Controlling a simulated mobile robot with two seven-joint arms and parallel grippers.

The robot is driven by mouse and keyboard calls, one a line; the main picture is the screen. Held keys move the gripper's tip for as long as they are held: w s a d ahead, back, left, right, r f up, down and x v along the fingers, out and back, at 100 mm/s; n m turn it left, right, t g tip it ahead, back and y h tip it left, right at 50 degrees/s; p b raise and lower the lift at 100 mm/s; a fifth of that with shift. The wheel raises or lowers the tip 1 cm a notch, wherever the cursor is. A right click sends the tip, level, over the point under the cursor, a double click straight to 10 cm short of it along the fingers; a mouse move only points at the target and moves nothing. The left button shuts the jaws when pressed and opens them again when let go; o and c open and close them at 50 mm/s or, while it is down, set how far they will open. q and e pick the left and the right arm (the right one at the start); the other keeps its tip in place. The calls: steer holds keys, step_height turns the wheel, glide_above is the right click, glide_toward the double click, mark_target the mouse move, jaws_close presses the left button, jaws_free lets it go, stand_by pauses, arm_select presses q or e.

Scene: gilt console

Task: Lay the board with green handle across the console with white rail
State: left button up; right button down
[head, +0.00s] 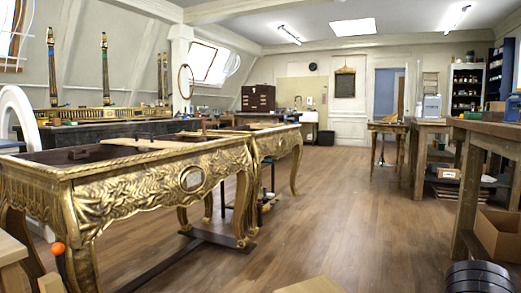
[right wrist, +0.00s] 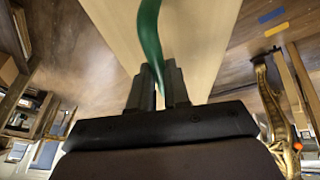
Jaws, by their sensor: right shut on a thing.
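In the right wrist view, my right gripper (right wrist: 160,85) is shut on the green handle (right wrist: 150,35). The pale wooden board (right wrist: 205,40) extends beyond the fingers; its far end is cut off by the frame. In the head view, a gilt console (head: 150,195) with carved sides and an open, dark top stands at the left. A second gilt console (head: 275,147) adjoins it behind. I cannot make out which has a white rail. A pale flat piece (head: 312,286) at the bottom edge may be the board's end. My left gripper is not in view.
A wooden workbench (head: 485,130) stands at the right, with an open cardboard box (head: 497,234) beneath it. A black round stack (head: 478,277) sits at bottom right. An orange ball (head: 58,248) is near the front console's leg. The middle floor (head: 330,210) is clear.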

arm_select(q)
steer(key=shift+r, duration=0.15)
arm_select(e)
steer(key=shift+r, duration=0.2)
